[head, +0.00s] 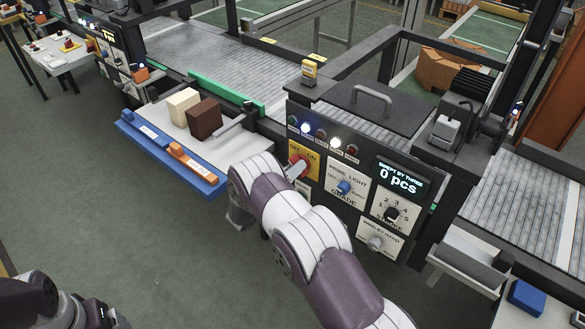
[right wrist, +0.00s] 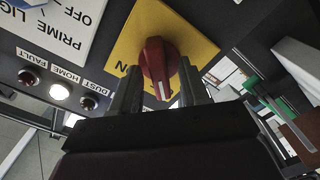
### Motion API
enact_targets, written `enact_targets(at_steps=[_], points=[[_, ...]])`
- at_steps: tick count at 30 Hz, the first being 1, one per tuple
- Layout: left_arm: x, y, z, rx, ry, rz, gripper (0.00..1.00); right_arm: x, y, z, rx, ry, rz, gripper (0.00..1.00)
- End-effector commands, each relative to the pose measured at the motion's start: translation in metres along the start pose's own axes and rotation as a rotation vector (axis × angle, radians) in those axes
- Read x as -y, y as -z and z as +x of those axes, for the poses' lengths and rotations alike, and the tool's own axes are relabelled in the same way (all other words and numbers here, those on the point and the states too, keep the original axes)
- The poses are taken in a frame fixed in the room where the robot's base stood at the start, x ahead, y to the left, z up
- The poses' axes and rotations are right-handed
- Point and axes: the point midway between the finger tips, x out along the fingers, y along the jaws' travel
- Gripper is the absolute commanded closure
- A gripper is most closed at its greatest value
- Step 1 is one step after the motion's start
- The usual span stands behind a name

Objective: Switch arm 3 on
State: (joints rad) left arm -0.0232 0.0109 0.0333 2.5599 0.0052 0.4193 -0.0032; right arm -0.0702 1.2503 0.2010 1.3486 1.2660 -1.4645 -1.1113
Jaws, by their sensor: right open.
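The red rotary knob (head: 298,167) sits on a yellow plate (head: 311,166) marked ON, on the dark control panel. In the right wrist view the knob (right wrist: 157,58) carries a white mark that points down the picture, and the yellow plate (right wrist: 205,45) shows behind it. My right gripper (head: 290,174) is at the knob. In the right wrist view its open fingers (right wrist: 158,84) stand on either side of the knob; I cannot tell whether they touch it. My arm hides part of the plate in the head view. My left gripper is not in view.
The panel also has a blue PRIME LIGHT knob (head: 344,187), a STROKE dial (head: 390,213), a lower grey knob (head: 375,243) and a display (head: 398,181) reading 0 pcs. The HOME lamp (right wrist: 60,91) is lit. Cream (head: 183,103) and brown (head: 203,119) blocks sit left.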

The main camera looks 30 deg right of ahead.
Motion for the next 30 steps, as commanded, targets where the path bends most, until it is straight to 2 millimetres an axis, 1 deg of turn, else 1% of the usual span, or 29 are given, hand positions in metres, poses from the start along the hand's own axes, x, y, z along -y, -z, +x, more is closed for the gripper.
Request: enact_targets(at_steps=[5,6,8,9,10,20,26,30], points=[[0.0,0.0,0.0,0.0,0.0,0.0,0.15,0.0,0.0,0.0,0.0,0.0,0.0,0.55],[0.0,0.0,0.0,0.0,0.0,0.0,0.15,0.0,0.0,0.0,0.0,0.0,0.0,0.62],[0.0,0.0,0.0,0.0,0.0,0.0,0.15,0.0,0.0,0.0,0.0,0.0,0.0,0.81],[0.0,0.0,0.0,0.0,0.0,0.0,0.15,0.0,0.0,0.0,0.0,0.0,0.0,0.94],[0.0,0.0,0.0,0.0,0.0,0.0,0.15,0.0,0.0,0.0,0.0,0.0,0.001,1.0],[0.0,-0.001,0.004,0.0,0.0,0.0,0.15,0.001,-0.001,0.0,0.0,0.0,0.028,1.0],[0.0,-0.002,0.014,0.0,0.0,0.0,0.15,0.002,-0.002,0.0,0.0,0.0,0.125,1.0],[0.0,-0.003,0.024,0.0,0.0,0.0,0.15,0.003,-0.003,0.0,0.0,0.0,0.237,1.0]])
